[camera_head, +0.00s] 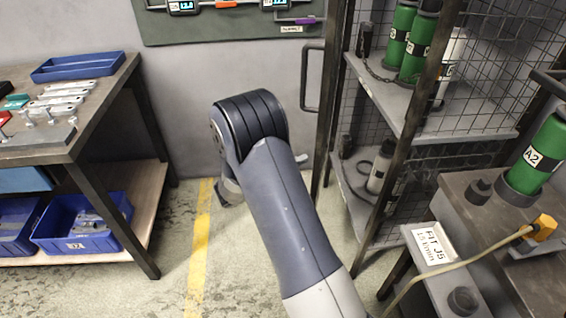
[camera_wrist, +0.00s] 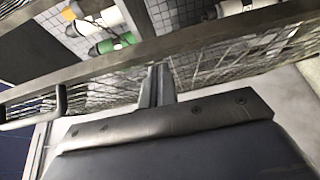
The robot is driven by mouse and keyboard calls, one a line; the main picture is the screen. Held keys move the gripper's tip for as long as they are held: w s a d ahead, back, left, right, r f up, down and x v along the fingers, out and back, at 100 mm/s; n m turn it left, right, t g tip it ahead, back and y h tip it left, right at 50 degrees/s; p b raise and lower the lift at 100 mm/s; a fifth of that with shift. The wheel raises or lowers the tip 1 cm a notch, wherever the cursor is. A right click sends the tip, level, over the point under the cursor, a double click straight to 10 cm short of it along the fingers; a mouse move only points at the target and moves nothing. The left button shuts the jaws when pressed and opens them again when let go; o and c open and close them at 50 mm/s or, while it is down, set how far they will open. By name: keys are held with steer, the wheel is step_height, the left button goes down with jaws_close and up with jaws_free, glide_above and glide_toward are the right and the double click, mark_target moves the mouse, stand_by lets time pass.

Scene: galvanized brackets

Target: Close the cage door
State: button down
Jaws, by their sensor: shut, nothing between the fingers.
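The cage door is a dark frame (camera_head: 327,95) with wire mesh, on the left side of the cage in the head view. I see it at a steep angle, and its handle (camera_head: 305,80) sticks out to the left. In the wrist view a long frame bar (camera_wrist: 215,35) crosses the picture, with mesh below it and the handle (camera_wrist: 62,103) at left. My gripper (camera_wrist: 158,72) is shut and empty, its tips close to the bar and mesh, to the right of the handle. I cannot tell whether it touches them.
The cage shelves (camera_head: 425,112) hold green cylinders (camera_head: 413,50) and smaller bottles. At right, a bench (camera_head: 480,195) carries a green A2 cylinder (camera_head: 540,155) and a yellow-ended hose. A workbench (camera_head: 85,125) with tools and blue bins stands left. Floor between is clear, with a yellow line (camera_head: 199,250).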

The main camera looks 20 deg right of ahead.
steer(key=shift+s+d, duration=0.35)
steer(key=shift+d, duration=0.1)
